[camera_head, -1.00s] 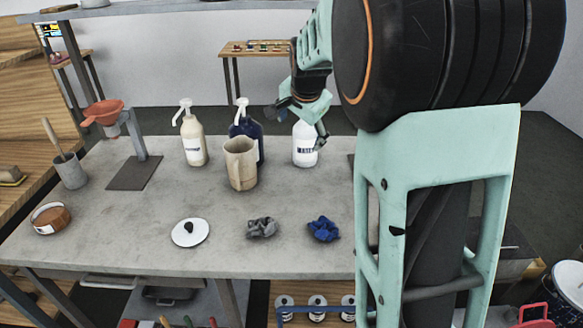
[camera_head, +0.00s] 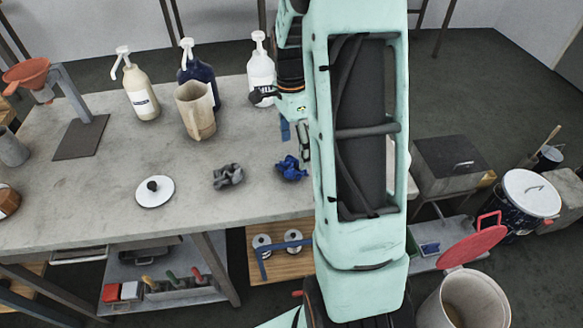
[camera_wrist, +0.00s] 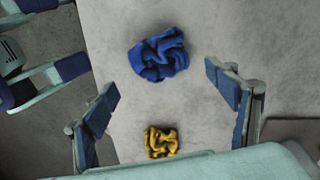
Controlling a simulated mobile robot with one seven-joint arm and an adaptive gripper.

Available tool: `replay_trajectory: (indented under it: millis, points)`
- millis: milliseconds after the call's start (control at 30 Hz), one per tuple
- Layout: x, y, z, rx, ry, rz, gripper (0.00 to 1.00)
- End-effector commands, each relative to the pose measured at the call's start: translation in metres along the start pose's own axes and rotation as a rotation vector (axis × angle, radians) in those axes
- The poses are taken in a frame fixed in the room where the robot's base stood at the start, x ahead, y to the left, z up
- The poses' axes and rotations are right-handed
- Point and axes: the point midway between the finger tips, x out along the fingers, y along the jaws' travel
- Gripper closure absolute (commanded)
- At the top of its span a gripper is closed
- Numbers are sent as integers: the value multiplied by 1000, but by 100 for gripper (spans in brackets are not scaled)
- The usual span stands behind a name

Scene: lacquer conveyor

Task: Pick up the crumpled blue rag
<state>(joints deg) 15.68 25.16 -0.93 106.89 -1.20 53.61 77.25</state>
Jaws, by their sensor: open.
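The crumpled blue rag (camera_head: 291,168) lies on the grey table near its front edge, just left of my arm. In the wrist view the blue rag (camera_wrist: 158,55) lies beyond my fingertips, near the upper middle. My gripper (camera_head: 295,137) is over the table, above and just behind the rag. The wrist view shows my gripper (camera_wrist: 168,102) open, its blue-padded fingers wide apart with nothing held. A crumpled yellow rag (camera_wrist: 160,142) lies on the table between the fingers in that view. I cannot see the yellow rag in the head view.
A crumpled grey rag (camera_head: 228,176) lies left of the blue one, and a white lid (camera_head: 155,191) farther left. A beige jug (camera_head: 196,110) and pump bottles, including a white one (camera_head: 261,74), stand behind. The table (camera_head: 110,215) is clear at front left.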

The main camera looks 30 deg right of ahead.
Motion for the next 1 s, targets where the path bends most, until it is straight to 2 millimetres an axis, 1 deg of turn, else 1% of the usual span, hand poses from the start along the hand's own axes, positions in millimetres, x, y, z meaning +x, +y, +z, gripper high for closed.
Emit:
replay_trajectory:
  millis: [200,300,400,600,867,1000]
  points:
    - [32,-1,-1,0,-2,5,21]
    - [44,-1,-1,-1,-1,3,21]
    - [49,-2,-1,-1,-1,1,21]
    - [49,-2,-1,-1,0,0,21]
    - [49,-2,-1,-1,0,0,49]
    - [49,-2,-1,-1,0,0,51]
